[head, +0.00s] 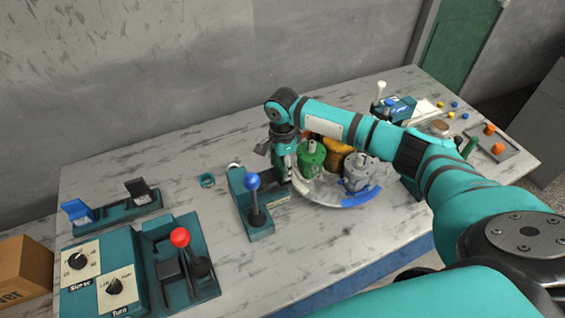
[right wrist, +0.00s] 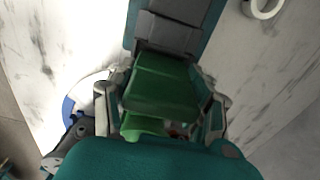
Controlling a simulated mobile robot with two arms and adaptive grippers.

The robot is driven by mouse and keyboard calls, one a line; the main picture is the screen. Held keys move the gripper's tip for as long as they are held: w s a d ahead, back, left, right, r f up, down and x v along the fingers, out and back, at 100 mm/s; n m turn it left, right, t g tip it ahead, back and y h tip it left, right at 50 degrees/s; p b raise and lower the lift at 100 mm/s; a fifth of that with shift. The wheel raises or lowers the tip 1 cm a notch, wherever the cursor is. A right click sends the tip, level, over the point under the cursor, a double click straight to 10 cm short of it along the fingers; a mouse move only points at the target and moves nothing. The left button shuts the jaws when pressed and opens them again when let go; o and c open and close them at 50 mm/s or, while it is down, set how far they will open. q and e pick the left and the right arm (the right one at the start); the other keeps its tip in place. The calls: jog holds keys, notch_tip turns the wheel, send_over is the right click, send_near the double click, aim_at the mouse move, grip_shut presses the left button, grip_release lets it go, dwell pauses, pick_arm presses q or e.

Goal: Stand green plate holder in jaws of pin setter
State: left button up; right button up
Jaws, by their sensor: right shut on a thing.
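My right gripper (head: 286,168) points down beside the rear of the teal pin setter (head: 259,223), which has a blue-knobbed lever. In the right wrist view, the gripper (right wrist: 163,108) is shut on the green plate holder (right wrist: 160,82), a blocky green piece between its fingers. Grey and teal parts, probably the pin setter's jaws (right wrist: 172,33), lie right by the holder's far end. I cannot tell whether the holder sits in the jaws or only touches them. In the head view the gripper hides the holder. My left gripper is not in view.
A round tray (head: 325,200) with green (head: 311,160), grey (head: 357,174) and yellow-brown pots stands just right of the gripper. A control panel with a red-knobbed lever (head: 180,238) is at front left. The table's back left is mostly clear.

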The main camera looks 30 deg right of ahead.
jog(key=shift+f, duration=0.3)
jog(key=o, duration=1.2)
jog(key=shift+o, duration=0.2)
notch_tip(320, 180, up, 7)
jog(key=p, duration=0.9)
